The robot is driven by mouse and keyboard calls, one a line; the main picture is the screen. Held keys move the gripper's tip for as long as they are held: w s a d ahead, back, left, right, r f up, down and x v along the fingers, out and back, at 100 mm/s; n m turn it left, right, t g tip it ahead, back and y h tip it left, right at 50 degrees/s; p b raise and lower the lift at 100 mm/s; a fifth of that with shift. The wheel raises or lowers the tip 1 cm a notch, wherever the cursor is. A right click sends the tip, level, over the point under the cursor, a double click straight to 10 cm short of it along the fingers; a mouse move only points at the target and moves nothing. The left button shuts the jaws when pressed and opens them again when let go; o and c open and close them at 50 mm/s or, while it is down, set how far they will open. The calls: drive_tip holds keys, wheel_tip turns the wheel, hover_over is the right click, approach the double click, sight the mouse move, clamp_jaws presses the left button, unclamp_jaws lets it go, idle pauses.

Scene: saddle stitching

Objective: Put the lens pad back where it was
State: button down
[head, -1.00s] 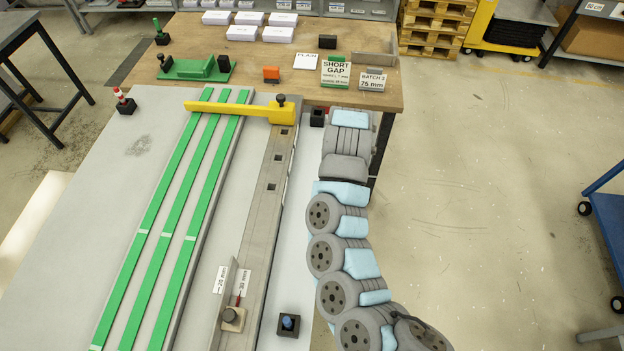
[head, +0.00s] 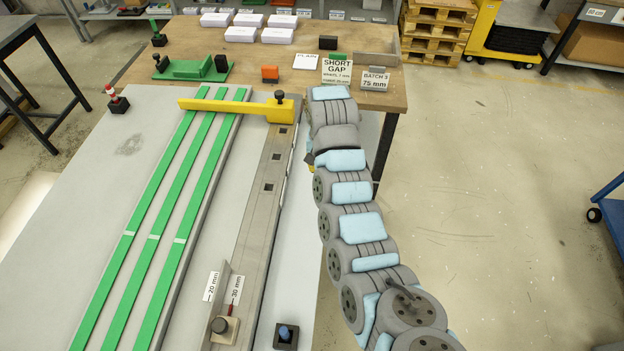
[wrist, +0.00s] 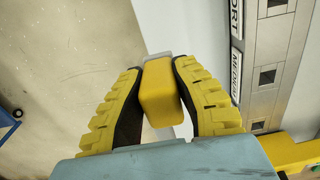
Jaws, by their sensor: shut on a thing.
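In the wrist view a yellow block with a pale grey far end, likely the lens pad (wrist: 160,97), sits between the two black-lined yellow fingers of my gripper (wrist: 159,70). The fingers are shut on its sides. Pale bench top shows beyond it on the right and concrete floor on the left, so it is held near the bench's right edge. In the head view my gripper (head: 310,161) shows only as a small dark and yellow bit left of my arm. The pad cannot be made out there.
A grey rail (head: 258,205) with square holes runs along the bench (head: 62,262), left of my arm. A yellow bar (head: 225,106) crosses its far end and the green strips. A black block with a blue knob (head: 286,337) stands near the front. Open floor lies right.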

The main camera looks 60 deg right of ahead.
drive_tip(key=shift+w+d+f+b, duration=0.1)
drive_tip(key=shift+w+f+b, duration=0.15)
drive_tip(key=shift+f+b, duration=0.25)
drive_tip(key=shift+w+d+f+b, duration=0.1)
drive_tip(key=shift+w+f+b, duration=0.15)
drive_tip(key=shift+f+b, duration=0.25)
drive_tip(key=shift+w+d+f+b, duration=0.35)
drive_tip(key=shift+w+f+b, duration=0.25)
drive_tip(key=shift+w+f, duration=0.15)
drive_tip(key=shift+w+d+f, duration=0.1)
drive_tip(key=shift+w+d, duration=0.05)
drive_tip(key=shift+w+d+f, duration=0.2)
drive_tip(key=shift+w+f, duration=0.25)
drive_tip(key=shift+f, duration=0.15)
drive_tip(key=shift+w+f+b, duration=0.15)
drive_tip(key=shift+f+b, duration=0.2)
drive_tip(key=shift+f, duration=1.45)
drive_tip(key=shift+f, duration=0.15)
drive_tip(key=c, duration=1)
unclamp_jaws()
drive_tip(key=shift+o, duration=0.2)
